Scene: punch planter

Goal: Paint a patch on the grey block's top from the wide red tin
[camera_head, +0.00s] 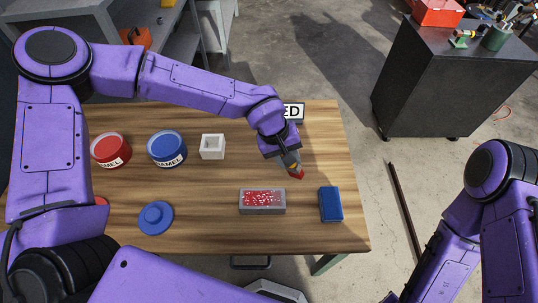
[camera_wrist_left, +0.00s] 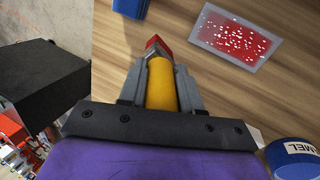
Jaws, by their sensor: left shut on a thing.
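My left gripper (camera_head: 289,162) is shut on a brush with a yellow handle (camera_wrist_left: 161,84) and a red tip (camera_wrist_left: 153,44). The red tip (camera_head: 297,174) is above the table, to the upper right of the grey block (camera_head: 245,208). Most of the block's top carries a speckled red patch (camera_head: 264,198), with light spots showing through; it also shows in the left wrist view (camera_wrist_left: 234,38). The wide red tin (camera_head: 110,150) stands open at the table's left, apart from the gripper. My right gripper is outside the views.
A blue tin (camera_head: 167,148), a small white square holder (camera_head: 212,146) and a blue lid (camera_head: 155,217) are on the wooden table (camera_head: 200,237). A blue block (camera_head: 331,204) lies right of the grey block. A sign (camera_head: 294,112) is partly hidden behind my left arm.

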